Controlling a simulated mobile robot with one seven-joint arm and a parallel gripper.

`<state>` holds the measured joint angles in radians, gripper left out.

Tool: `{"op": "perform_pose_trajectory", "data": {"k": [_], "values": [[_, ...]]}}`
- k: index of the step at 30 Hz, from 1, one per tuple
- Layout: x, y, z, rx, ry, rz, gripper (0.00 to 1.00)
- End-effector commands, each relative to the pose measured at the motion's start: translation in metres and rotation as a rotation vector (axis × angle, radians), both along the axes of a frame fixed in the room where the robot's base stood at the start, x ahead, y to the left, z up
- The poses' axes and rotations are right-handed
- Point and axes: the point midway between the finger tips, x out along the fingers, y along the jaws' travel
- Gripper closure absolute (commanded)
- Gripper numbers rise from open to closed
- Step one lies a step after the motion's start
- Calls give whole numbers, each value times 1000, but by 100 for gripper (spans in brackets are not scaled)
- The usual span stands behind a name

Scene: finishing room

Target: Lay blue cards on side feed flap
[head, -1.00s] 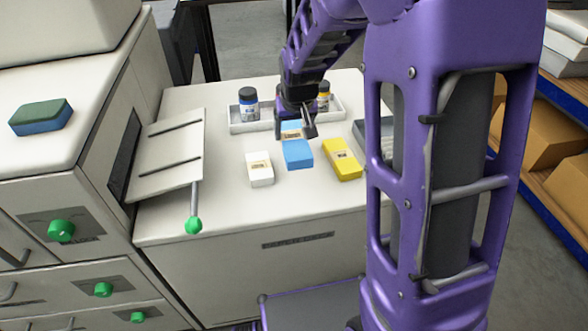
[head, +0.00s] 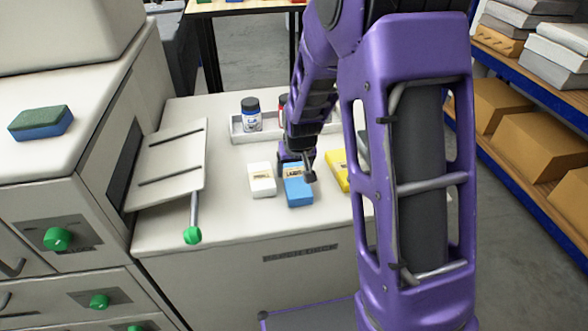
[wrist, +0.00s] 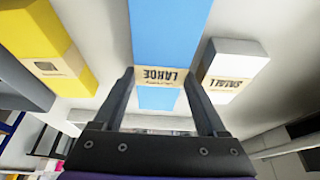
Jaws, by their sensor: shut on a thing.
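The blue card pack (head: 298,192), with a paper band, is held in my gripper (head: 298,170). In the wrist view the blue pack (wrist: 170,32) lies between my two fingers (wrist: 158,78), which close on its sides at the band marked "LARGE". I cannot tell whether its underside touches the counter. The side feed flap (head: 172,150) is a pale plate with two dark strips, tilted out from the machine to the left of the pack. It is empty.
A white card pack (head: 262,181) lies just left of the blue one, and a yellow pack (head: 339,165) lies right, partly hidden by my arm. A tray (head: 238,128) with bottles stands behind. A lever with a green knob (head: 192,235) sticks out below the flap.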

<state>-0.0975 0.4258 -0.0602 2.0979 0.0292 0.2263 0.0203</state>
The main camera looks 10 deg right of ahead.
Motion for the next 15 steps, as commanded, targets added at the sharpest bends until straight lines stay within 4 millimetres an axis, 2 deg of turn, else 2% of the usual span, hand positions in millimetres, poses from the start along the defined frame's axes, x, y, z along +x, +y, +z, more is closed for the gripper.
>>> {"op": "perform_pose_trajectory", "data": {"k": [4,5,6,9,15], "values": [[0,0,-4,0,-1,0,100],[0,0,-4,0,0,0,24],[0,0,-3,0,0,0,17],[0,0,-3,0,0,0,0],[0,0,-3,0,0,0,0]]}}
